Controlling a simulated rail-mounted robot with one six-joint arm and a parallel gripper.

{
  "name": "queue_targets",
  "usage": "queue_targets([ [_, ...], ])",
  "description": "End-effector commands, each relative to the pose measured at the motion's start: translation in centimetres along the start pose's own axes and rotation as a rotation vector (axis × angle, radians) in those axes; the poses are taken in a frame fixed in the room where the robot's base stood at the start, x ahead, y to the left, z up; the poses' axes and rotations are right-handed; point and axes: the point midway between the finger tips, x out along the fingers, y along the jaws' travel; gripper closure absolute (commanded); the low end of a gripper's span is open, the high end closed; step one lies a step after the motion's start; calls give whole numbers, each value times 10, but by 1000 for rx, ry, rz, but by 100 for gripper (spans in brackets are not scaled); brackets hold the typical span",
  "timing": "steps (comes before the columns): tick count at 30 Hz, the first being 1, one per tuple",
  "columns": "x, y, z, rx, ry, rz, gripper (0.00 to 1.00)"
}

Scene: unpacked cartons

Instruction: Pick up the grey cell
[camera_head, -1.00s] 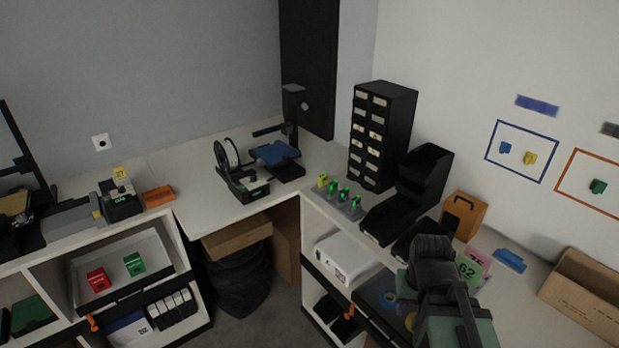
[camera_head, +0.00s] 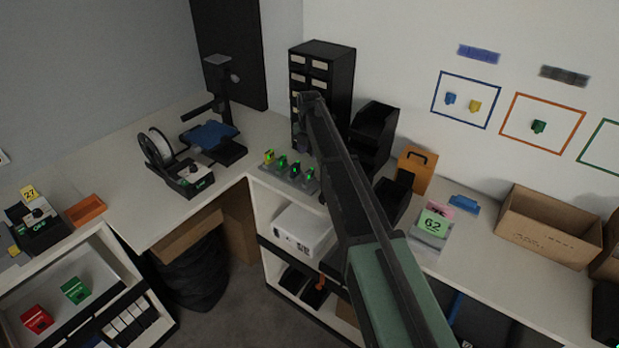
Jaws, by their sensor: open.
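A small grey charging rack (camera_head: 289,178) stands at the front edge of the back counter, near the inside corner. Several small upright cells with green lights stand in it, and the leftmost one (camera_head: 268,157) looks yellow. I cannot tell for sure which of them is the grey cell. My arm reaches from the lower right up to the drawer cabinet. My gripper (camera_head: 303,146) hangs dark at its far end, open, close above and to the right of the rack in the picture. Its fingers blend into the dark cabinet, and I see nothing held.
A black drawer cabinet (camera_head: 340,69) and black bins (camera_head: 374,131) stand behind the arm. An orange box (camera_head: 416,168), a green card marked 62 (camera_head: 433,224) and an open carton (camera_head: 549,229) lie to the right.

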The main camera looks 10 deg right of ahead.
Motion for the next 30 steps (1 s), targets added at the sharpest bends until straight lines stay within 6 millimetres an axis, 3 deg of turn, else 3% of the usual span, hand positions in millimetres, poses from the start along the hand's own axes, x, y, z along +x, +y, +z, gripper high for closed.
queue_targets([
  [8, 54, -1, -1, 3, 0, 0, 53],
  [15, 61, -1, -1, 4, 0, 0, 53],
  [23, 110, 0, 1, 4, 0, 0, 53],
  [30, 107, 0, 1, 5, 0, 0, 53],
])
